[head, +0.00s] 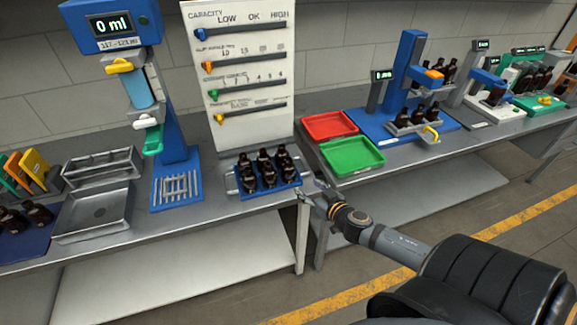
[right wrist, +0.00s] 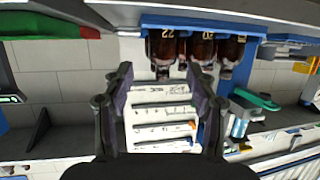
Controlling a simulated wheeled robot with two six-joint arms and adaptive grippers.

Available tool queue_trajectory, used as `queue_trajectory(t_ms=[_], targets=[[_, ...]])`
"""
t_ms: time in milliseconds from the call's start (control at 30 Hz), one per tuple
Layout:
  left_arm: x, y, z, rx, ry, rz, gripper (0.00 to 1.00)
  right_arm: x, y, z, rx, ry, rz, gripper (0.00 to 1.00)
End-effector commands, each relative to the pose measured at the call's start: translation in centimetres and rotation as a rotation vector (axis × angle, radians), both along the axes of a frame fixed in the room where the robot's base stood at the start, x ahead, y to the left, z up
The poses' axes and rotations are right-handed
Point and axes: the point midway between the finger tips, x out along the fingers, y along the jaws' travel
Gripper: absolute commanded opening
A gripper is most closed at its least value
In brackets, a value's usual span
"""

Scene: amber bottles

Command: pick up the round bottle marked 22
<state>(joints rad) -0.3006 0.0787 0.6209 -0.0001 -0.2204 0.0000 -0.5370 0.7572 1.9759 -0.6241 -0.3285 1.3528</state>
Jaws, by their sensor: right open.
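Several dark amber bottles with black caps stand in a blue tray (head: 268,190) at the front edge of the left bench. The bottle marked 22 (right wrist: 161,48) is the leftmost of the near row in the right wrist view, which looks upside down. By that order it seems to be the front right bottle (head: 288,173) in the head view, where its number is too small to read. My right gripper (head: 317,187) is open and empty, just right of the tray. In the right wrist view its fingertips (right wrist: 161,72) are apart, with bottle 22 beyond them. My left gripper is not in view.
Behind the tray stands a white capacity board (head: 240,60) with sliders. A blue filling stand (head: 175,125) is to the left. Red (head: 329,125) and green (head: 352,156) trays lie on the right bench. A gap separates the benches near my right gripper.

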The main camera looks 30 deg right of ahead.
Motion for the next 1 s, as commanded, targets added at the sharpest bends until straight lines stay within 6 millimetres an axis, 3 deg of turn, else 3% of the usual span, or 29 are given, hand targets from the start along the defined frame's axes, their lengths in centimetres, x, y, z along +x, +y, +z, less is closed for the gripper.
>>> queue_trajectory(t_ms=[167, 500, 833, 1000], targets=[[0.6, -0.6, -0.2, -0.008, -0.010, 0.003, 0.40, 0.3, 0.4, 0.5, 0.011, -0.011, 0.006, 0.58], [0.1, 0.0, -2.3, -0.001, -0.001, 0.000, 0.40, 4.4, 0.2, -0.9, 0.011, -0.013, 0.002, 0.58], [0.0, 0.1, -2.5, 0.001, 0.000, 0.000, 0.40, 5.7, 0.2, -1.1, 0.011, -0.010, 0.004, 0.58], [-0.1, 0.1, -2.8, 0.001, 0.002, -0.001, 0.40, 8.1, 0.3, -1.4, 0.016, -0.013, 0.002, 0.58]])
